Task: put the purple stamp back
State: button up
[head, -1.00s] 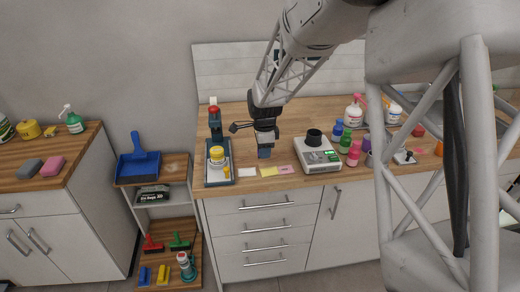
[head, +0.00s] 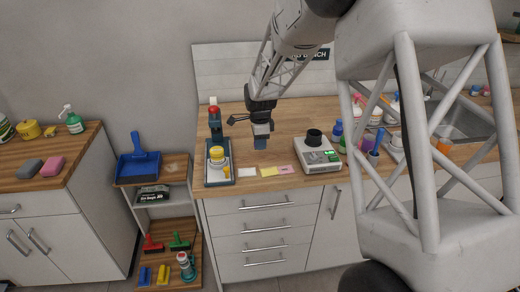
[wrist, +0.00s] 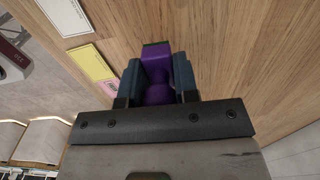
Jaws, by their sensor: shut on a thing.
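In the wrist view, the purple stamp (wrist: 157,62) is between the two blue-grey fingers of my gripper (wrist: 158,82), which is shut on it. A dark green edge shows at the stamp's far end. In the head view, my gripper (head: 261,142) hangs over the wooden counter (head: 290,120), behind the row of cards and left of the scale. The stamp cannot be made out there. I cannot tell whether it touches the counter. No holder for it can be made out; my arm hides part of the counter's right side.
A white card (head: 247,172), a yellow card (head: 268,171) and a pink card (head: 286,169) lie along the front edge. A scale (head: 317,157) with a black cup stands right of them. Several bottles crowd the right.

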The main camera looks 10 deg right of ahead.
jog(key=shift+f, duration=1.65)
jog(key=shift+f, duration=0.2)
jog(key=o, duration=0.8)
jog(key=shift+r, duration=0.15)
notch_tip(320, 180, up, 12)
jog(key=shift+r, duration=0.1)
